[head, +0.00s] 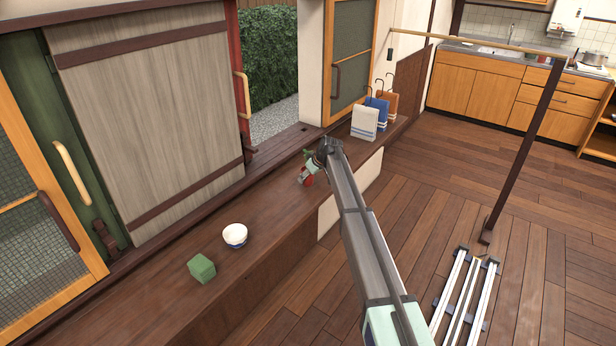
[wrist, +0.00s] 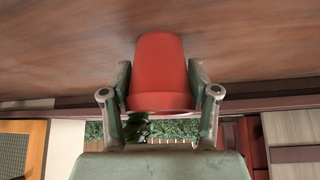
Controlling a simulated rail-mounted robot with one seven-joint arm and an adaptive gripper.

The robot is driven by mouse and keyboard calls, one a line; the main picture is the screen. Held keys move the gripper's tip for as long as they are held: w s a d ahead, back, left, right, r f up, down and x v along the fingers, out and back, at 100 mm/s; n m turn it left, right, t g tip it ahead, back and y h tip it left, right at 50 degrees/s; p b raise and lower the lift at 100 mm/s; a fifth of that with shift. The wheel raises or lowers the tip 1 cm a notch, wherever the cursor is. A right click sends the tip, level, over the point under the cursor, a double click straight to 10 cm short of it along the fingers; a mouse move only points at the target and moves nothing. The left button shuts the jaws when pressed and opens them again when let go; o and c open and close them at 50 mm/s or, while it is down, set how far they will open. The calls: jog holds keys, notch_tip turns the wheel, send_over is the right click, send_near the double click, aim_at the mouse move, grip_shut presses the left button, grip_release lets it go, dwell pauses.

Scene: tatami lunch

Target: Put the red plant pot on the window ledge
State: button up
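The red plant pot (wrist: 160,72) is between the two fingers of my gripper (wrist: 160,88), which touch it on both sides. The wrist view looks upside down, with the pot's wide rim low and its narrow base toward the wood. Green leaves show by the rim. In the head view, the pot (head: 304,176) is a small red patch, partly hidden by my gripper (head: 309,168). It is over the long dark wooden ledge (head: 275,195) below the window opening. I cannot tell if its base touches the wood.
The ledge between bowl and pot is clear. A metal-railed rack (head: 466,300) is on the floor.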

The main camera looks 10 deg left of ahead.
jog(key=shift+o, duration=0.8)
jog(key=shift+r, duration=0.2)
jog(key=b+v, duration=0.3)
jog(key=v, duration=0.9)
jog(key=shift+w, duration=0.1)
